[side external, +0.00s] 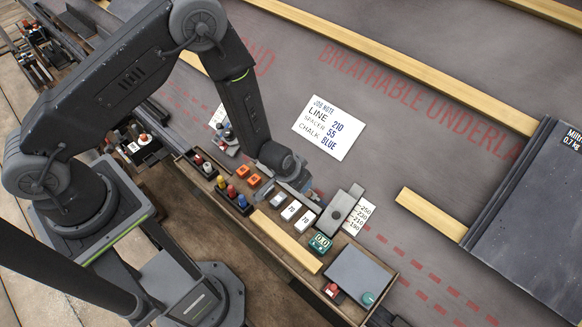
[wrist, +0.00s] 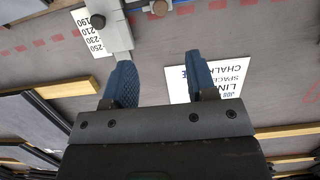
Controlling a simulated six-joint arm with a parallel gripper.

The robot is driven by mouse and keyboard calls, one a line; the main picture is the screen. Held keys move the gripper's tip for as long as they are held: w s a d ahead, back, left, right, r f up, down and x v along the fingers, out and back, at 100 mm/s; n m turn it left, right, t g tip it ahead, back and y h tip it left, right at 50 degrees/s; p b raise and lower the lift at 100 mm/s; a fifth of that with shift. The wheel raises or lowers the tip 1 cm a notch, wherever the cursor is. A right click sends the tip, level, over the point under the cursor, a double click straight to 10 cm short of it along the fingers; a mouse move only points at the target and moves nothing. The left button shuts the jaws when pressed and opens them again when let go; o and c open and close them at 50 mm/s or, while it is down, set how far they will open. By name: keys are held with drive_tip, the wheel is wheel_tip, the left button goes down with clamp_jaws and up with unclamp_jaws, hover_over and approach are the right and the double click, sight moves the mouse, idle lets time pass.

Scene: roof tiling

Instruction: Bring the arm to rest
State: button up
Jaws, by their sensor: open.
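My gripper (side external: 300,192) is over the long wooden tray (side external: 291,258), near its back edge, in the side external view. In the wrist view my gripper (wrist: 160,80) shows two blue fingers spread apart with nothing between them. A white job note (side external: 329,128) lies on the grey underlay behind my gripper; it reads line 210, spacer 55, chalk blue. The note also shows beyond the right finger in the wrist view (wrist: 222,88). A grey metal gauge (side external: 342,208) lies close to the right of my gripper, over a card of numbers.
The tray holds orange blocks (side external: 254,180), coloured chalks (side external: 231,191), white blocks (side external: 291,210), a green display (side external: 320,243) and a grey plate (side external: 358,277). Wooden battens (side external: 432,217) cross the underlay. Dark slates (side external: 530,210) stand at the right. The underlay behind the note is clear.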

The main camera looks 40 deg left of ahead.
drive_tip(key=s+a+r+h, duration=0.1)
drive_tip(key=a+r, duration=0.1)
drive_tip(key=r, duration=1.2)
drive_tip(key=s+a+r+h, duration=0.1)
drive_tip(key=a+r, duration=0.1)
drive_tip(key=r, duration=1.2)
drive_tip(key=s+a+r, duration=0.2)
drive_tip(key=s+r, duration=0.2)
drive_tip(key=s, duration=0.2)
drive_tip(key=s+a+r+y, duration=0.1)
drive_tip(key=s+a+r, duration=0.2)
drive_tip(key=s, duration=0.3)
drive_tip(key=s+a+r+t+y, duration=0.1)
drive_tip(key=s+a+r, duration=0.2)
drive_tip(key=s+r, duration=0.2)
drive_tip(key=shift+s, duration=0.7)
